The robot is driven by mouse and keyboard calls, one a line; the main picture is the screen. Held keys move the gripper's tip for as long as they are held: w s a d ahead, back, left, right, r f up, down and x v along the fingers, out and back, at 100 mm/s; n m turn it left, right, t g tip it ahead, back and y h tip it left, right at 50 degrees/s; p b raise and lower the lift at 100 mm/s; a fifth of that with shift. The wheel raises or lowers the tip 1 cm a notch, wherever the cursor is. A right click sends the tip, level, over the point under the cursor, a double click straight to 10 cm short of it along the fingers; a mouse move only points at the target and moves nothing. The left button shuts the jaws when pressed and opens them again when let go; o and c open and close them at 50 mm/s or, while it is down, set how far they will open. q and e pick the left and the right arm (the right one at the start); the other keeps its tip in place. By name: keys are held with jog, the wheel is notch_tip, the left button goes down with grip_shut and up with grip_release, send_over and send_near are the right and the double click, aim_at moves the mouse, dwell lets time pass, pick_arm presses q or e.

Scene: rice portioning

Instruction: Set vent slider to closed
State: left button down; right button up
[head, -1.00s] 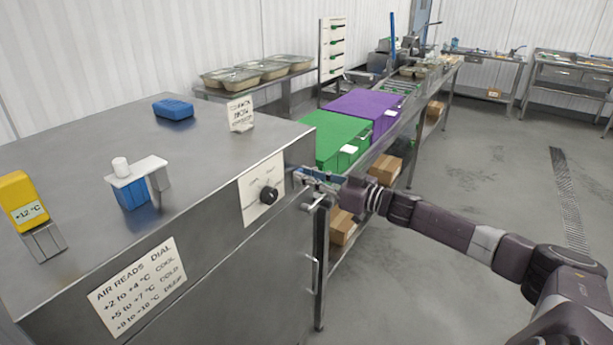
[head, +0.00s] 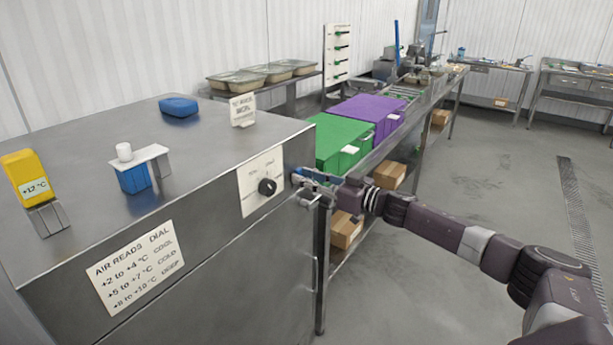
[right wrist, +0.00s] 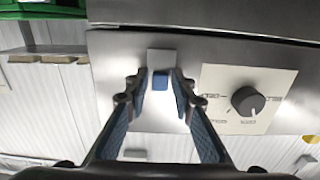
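The vent slider shows in the right wrist view as a small blue knob (right wrist: 160,80) on a pale plate (right wrist: 162,56) on the steel cabinet front. My right gripper (right wrist: 160,92) is open, with one finger on each side of the knob and a small gap to each. In the head view my right gripper (head: 303,187) is at the right end of the cabinet front, right of the black dial (head: 267,187), and it hides the slider there. I cannot read which end of its travel the slider is at. My left gripper is not in view.
The dial on its white plate (right wrist: 248,101) is close beside the right finger in the wrist view. A handle (head: 314,272) is lower on the cabinet front. Green (head: 338,140) and purple (head: 368,112) boxes stand on the bench behind. The floor at right is clear.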

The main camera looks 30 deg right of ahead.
jog(key=shift+o, duration=0.7)
jog(key=shift+r, duration=0.2)
jog(key=v, duration=1.1)
jog(key=shift+s+d, duration=0.2)
jog(key=shift+s, duration=0.15)
jog(key=shift+f, duration=0.1)
